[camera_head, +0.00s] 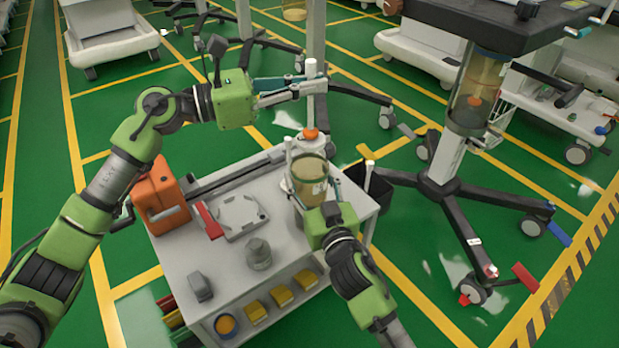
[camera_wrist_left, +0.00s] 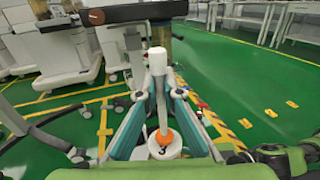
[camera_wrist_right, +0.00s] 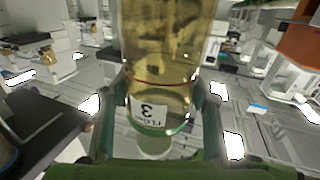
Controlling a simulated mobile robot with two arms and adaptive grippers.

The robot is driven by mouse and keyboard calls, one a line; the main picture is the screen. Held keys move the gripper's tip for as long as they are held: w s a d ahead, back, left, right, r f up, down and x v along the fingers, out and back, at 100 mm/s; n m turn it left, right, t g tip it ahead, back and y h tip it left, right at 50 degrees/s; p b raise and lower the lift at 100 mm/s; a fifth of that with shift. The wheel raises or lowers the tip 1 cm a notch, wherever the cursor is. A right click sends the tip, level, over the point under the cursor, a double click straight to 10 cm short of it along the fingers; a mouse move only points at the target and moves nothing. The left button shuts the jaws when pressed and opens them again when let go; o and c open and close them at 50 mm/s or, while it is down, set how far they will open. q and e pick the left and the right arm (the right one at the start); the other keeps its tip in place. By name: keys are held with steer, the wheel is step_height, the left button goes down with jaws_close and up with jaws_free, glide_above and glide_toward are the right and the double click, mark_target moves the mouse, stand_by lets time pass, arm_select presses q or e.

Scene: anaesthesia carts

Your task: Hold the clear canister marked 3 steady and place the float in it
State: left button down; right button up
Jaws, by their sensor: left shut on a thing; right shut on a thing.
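The float, a white-capped rod (camera_head: 311,68) with an orange ball (camera_head: 310,134), hangs upright above the canister. My left gripper (camera_head: 308,87) is shut on its upper part. The left wrist view shows the white cap (camera_wrist_left: 157,60) between the fingers, with the orange ball and a white disc marked 3 (camera_wrist_left: 163,151) below. The clear, amber-tinted canister (camera_head: 309,170) stands upright on the cart's right side. My right gripper (camera_head: 308,203) is shut around its lower part. The right wrist view shows its label 3 (camera_wrist_right: 148,114) upside down. The orange ball appears over the canister's mouth; the exact gap is unclear.
The grey cart (camera_head: 215,262) holds an orange case (camera_head: 160,198), a white tray-like part (camera_head: 240,215) and a grey knob-like piece (camera_head: 258,253). White posts flank the canister. A black bin (camera_head: 372,190) is right of it. A wheeled stand (camera_head: 445,185) is further right.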

mark_target(309, 139)
arm_select(q)
steer(key=shift+f, duration=4.95)
steer(key=c, duration=2.1)
jaws_free()
steer(key=shift+c, duration=0.2)
steer(key=v, duration=1.2)
arm_select(e)
steer(key=o, duration=1.4)
